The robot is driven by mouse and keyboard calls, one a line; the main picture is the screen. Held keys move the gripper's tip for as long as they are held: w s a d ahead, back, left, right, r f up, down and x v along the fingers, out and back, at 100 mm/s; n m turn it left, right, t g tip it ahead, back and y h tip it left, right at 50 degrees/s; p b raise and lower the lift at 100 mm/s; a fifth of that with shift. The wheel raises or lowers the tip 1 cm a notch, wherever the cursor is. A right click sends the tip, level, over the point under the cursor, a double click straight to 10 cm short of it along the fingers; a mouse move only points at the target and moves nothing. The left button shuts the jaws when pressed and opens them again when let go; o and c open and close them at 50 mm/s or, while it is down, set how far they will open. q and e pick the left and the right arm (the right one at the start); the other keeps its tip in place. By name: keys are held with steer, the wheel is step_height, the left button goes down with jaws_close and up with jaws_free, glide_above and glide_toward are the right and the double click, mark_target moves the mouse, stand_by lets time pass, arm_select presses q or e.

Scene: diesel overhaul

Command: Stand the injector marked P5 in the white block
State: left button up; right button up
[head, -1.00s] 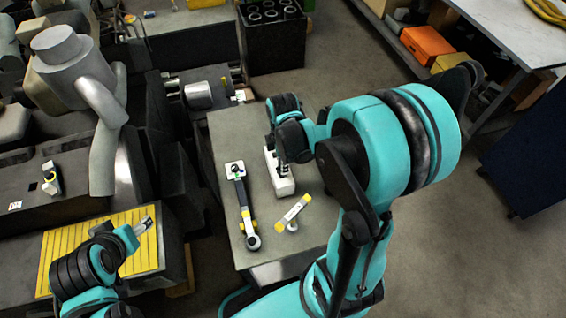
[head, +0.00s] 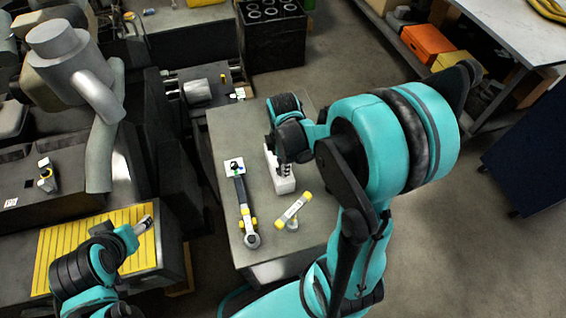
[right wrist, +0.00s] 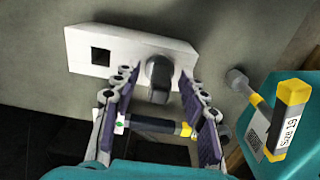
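The white block (head: 284,184) lies on the grey table under my right gripper; the right wrist view shows it (right wrist: 128,50) with an empty square hole at one end. A dark, round-headed part (right wrist: 159,76), likely the injector, stands at the block's other end. No P5 mark is readable on it. My right gripper (right wrist: 160,75) has its fingers apart on both sides of this part, with gaps visible. In the head view the right fingers are mostly hidden by the arm. My left gripper (head: 143,226) is over the yellow slatted panel, with nothing visible in it; its opening is too small to judge.
A long dark tool with yellow bands (head: 241,208) lies left of the block. A yellow-ended piece (head: 293,208) lies at its near end; its label reads Size 19 in the right wrist view (right wrist: 287,125).

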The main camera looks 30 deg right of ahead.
step_height(320, 180, up, 12)
stand_by(0.6)
arm_select(q)
steer(key=shift+f, duration=0.1)
arm_select(e)
steer(key=shift+s+a+f+m+b, duration=0.15)
steer(key=shift+a+f+m+b, duration=0.15)
steer(key=shift+m, duration=0.2)
arm_select(q)
step_height(320, 180, down, 7)
steer(key=b, duration=0.6)
steer(key=shift+f+b, duration=0.15)
steer(key=shift+b, duration=0.3)
arm_select(e)
steer(key=s+a+f+m+t, duration=0.4)
steer(key=a+f+m+t, duration=0.1)
steer(key=m, duration=0.9)
steer(key=shift+s+a+f+t, duration=0.25)
steer(key=shift+s+a+t, duration=0.15)
steer(key=shift+a+t, duration=0.5)
steer(key=shift+d, duration=0.1)
